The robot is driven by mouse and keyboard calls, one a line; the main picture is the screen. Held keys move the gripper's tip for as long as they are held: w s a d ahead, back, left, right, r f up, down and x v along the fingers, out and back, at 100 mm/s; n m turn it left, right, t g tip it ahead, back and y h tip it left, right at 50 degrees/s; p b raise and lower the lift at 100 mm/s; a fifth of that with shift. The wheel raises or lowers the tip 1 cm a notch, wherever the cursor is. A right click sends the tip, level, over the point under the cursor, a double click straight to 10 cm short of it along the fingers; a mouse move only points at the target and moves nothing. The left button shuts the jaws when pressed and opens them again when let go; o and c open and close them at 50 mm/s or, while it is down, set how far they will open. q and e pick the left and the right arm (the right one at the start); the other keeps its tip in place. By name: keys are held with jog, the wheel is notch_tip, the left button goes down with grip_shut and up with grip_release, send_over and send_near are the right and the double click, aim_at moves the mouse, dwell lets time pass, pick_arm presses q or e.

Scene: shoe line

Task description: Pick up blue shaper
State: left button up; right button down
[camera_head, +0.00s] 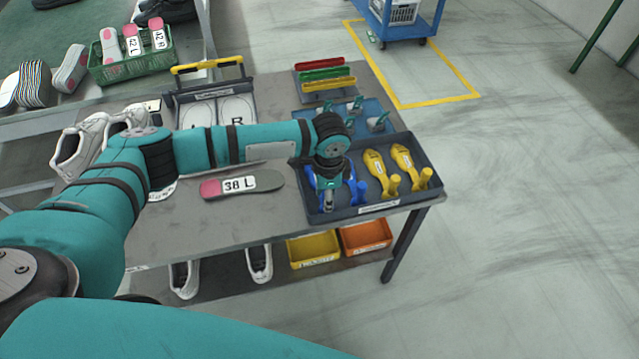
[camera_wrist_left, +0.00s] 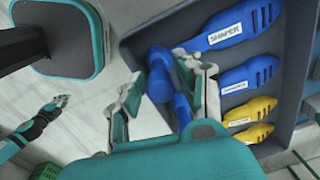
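My left gripper (camera_wrist_left: 160,98) is over the blue shapers' handle end, also seen in the head view (camera_head: 328,205). Its fingers are apart, with a blue upright handle (camera_wrist_left: 159,76) between or just behind them; contact is unclear. My right gripper (camera_wrist_left: 58,103) shows small and far off at the left wrist view's left edge.
Two yellow shapers (camera_head: 381,172) lie in the tray's right part. A blue tray (camera_head: 345,117) with teal-handled items stands behind. A sole marked 38 L (camera_head: 241,185) lies to the left on the table. Yellow (camera_head: 314,250) and orange (camera_head: 366,236) bins sit below.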

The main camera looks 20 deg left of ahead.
pick_arm(q)
grip_shut()
